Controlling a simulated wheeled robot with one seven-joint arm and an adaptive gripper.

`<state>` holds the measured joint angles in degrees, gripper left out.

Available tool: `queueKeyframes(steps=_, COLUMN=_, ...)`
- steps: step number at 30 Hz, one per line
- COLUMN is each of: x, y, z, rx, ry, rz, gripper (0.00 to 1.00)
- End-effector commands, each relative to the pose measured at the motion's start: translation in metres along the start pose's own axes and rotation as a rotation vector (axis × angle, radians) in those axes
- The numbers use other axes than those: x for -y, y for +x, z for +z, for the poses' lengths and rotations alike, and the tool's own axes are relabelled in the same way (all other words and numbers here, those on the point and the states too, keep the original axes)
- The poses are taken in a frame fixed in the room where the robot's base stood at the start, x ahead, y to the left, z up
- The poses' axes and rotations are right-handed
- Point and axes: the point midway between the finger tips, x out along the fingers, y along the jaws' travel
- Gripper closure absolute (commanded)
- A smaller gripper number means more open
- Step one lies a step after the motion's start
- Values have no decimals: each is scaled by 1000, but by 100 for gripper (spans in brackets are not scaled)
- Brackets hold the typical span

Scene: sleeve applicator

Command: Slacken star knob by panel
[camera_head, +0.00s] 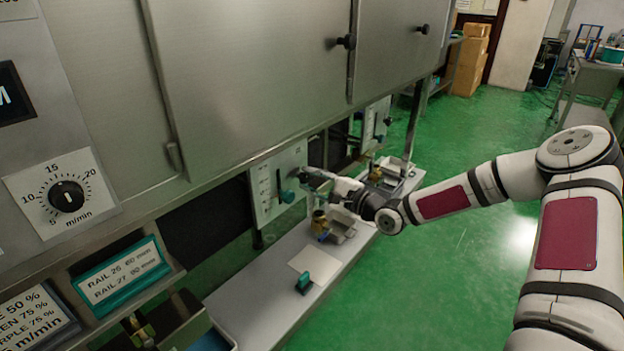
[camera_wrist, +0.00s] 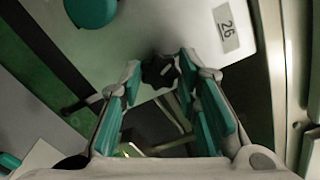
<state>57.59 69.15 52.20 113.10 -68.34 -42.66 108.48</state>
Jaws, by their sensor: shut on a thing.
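The black star knob (camera_wrist: 158,71) shows in the wrist view between my fingertips, in front of a pale panel (camera_wrist: 200,50) with a label reading 26 (camera_wrist: 227,25). My gripper (camera_wrist: 160,74), with teal finger pads, is shut on the star knob. In the head view my gripper (camera_head: 312,180) reaches the right edge of the pale panel (camera_head: 262,188) under the steel cabinet. The knob cannot be made out there. A teal knob (camera_head: 287,196) sits on the panel's face just left of my gripper; a round teal part (camera_wrist: 90,8) shows in the wrist view.
The steel cabinet (camera_head: 240,75) overhangs the panel. Below lies a grey bench (camera_head: 255,300) with a white plate (camera_head: 315,264), a teal block (camera_head: 304,283) and a brass part (camera_head: 319,221). A second panel (camera_head: 376,122) hangs farther back. Green floor is open at the right.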

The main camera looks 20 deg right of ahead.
Motion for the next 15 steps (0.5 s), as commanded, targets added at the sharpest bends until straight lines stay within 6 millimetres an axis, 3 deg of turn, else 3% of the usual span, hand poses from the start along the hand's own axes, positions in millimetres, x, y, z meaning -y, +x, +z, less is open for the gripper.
queueKeyframes(steps=15, x=-2, y=0, z=0, rx=0, ry=-491, rz=3, gripper=98)
